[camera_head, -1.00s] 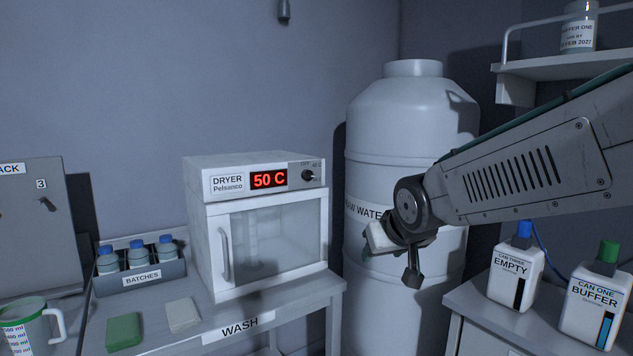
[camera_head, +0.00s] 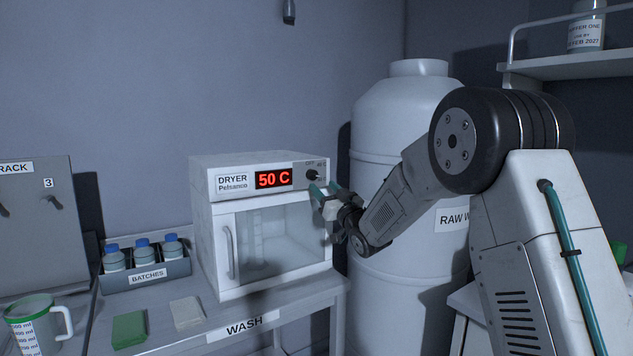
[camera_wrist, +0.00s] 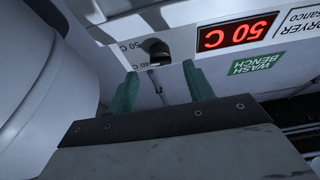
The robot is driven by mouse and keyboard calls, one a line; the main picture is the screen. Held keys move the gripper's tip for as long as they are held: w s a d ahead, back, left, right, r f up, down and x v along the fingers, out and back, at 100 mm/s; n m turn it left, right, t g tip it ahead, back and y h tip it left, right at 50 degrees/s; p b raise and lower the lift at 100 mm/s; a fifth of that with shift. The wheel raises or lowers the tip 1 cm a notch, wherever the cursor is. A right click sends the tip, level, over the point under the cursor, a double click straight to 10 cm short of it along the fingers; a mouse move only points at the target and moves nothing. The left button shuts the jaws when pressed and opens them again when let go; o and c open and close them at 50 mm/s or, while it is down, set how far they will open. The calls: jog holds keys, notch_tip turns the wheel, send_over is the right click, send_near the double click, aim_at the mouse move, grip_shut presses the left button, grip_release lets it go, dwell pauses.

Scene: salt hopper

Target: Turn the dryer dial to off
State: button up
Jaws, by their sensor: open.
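The white dryer (camera_head: 225,200) stands on the wash bench, its red display (camera_head: 273,179) reading 50 C. Its small black dial (camera_head: 312,174) is at the upper right of the front panel, with small temperature and off marks near it. In the wrist view the dial (camera_wrist: 156,48) shows upside down, between and beyond the fingertips. My gripper (camera_head: 324,189) is just in front of the panel, slightly below and right of the dial. In the wrist view its two green fingers (camera_wrist: 160,86) are apart with nothing between them. They do not appear to touch the dial.
A large white raw water tank (camera_head: 385,120) stands right of the dryer, close behind my arm. A batches rack (camera_head: 145,278) with blue-capped bottles, a green sponge (camera_head: 129,328) and a pale block (camera_head: 187,313) are on the bench (camera_head: 240,328).

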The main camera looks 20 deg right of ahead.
aim_at(314, 177)
jog(key=x, duration=0.5)
jog(key=shift+w, duration=0.1)
jog(key=c, duration=0.9)
jog(key=shift+c, duration=0.2)
